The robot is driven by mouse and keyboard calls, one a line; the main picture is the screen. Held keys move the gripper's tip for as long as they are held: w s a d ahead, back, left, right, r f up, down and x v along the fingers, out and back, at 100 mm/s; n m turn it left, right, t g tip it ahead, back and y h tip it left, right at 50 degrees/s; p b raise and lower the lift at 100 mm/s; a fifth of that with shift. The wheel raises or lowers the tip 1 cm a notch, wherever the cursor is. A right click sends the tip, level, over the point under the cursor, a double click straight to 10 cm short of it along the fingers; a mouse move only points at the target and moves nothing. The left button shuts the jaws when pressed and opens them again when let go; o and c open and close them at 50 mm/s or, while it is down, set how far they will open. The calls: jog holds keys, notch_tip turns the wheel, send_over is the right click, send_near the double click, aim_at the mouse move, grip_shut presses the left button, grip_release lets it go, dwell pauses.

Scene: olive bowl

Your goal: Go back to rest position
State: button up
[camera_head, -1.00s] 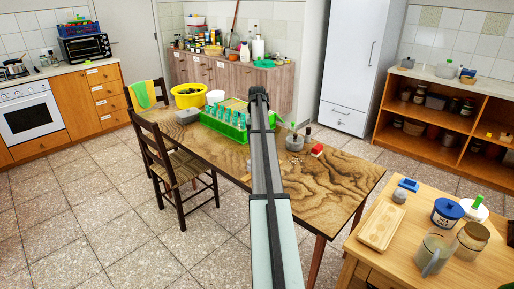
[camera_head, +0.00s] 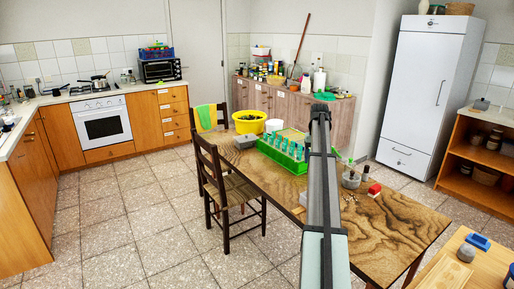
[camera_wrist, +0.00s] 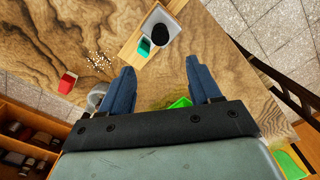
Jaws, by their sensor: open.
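My gripper (camera_wrist: 161,75) shows in the wrist view as two blue fingers spread apart, with nothing between them. It is above the wooden table (camera_wrist: 115,25). In the head view my arm reaches out over the table (camera_head: 395,225) and hides the gripper's fingers. A yellow bowl with dark contents (camera_head: 248,126) stands at the table's far left corner, apart from the arm.
A green rack with teal items (camera_head: 284,150), a white cup (camera_head: 273,126) and a red block (camera_head: 374,190) are on the table. A grey bowl (camera_wrist: 96,98) is left of the fingers. A chair (camera_head: 232,190) stands at the table's left side.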

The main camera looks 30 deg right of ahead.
jog(key=shift+f, duration=0.1)
jog(key=s+a+f+n+g+y, duration=0.1)
jog(key=a+f, duration=1.3)
jog(key=f, duration=0.3)
jog(key=a+f+n+g, duration=0.1)
jog(key=a+f+n, duration=0.1)
jog(key=a+f, duration=1.35)
jog(key=s+a+f+n+g, duration=0.1)
jog(key=s+a+f, duration=0.4)
jog(key=a+f, duration=0.25)
jog(key=s+a+f+g, duration=0.1)
jog(key=s+a+f, duration=0.5)
jog(key=a+f, duration=0.15)
jog(key=s+a+f+n+g, duration=0.1)
jog(key=s+a+f, duration=0.2)
jog(key=s+a, duration=0.3)
jog(key=s+a+f+n+g, duration=0.1)
jog(key=s+a+f, duration=0.3)
jog(key=s, duration=1.1)
jog(key=s+a+f+n+h, duration=0.1)
jog(key=s+a+f, duration=0.2)
jog(key=s+a, duration=0.4)
jog(key=s, duration=0.4)
jog(key=shift+s+a+f+n+g, duration=0.15)
jog(key=shift+a+f+n+g, duration=0.15)
jog(key=shift+a+n+g, duration=0.1)
